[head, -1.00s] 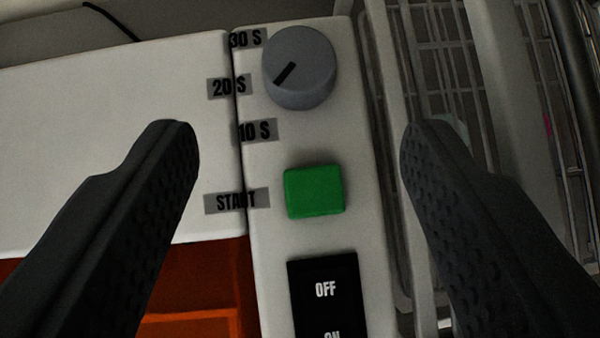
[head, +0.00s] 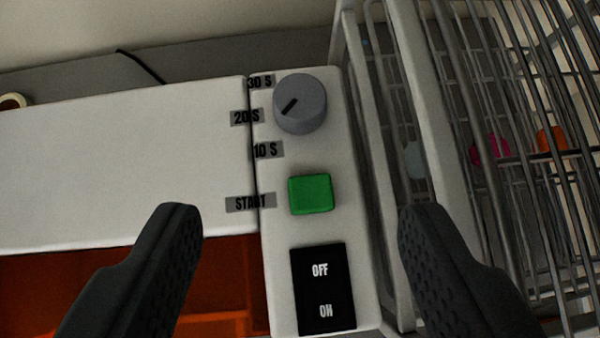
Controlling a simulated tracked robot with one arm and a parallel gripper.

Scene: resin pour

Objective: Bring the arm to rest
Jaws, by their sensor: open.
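My gripper (head: 300,225) is open and empty, its two dark ribbed fingers wide apart at the lower left and lower right. It hangs in front of a white machine (head: 120,165) with a control panel. Between and above the fingertips are a grey knob (head: 301,104), a green start button (head: 310,194) and a black OFF/ON switch (head: 323,289). The knob's dark mark points down and left, toward the 20 S and 10 S labels. I see no finger touching the panel, though exact distance is hard to tell.
A metal wire rack (head: 470,120) stands close on the right, with a pink thing (head: 491,149) and an orange thing (head: 552,141) behind its bars. An orange-red opening (head: 120,290) is under the white cover. A dark cable (head: 140,66) lies behind the machine.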

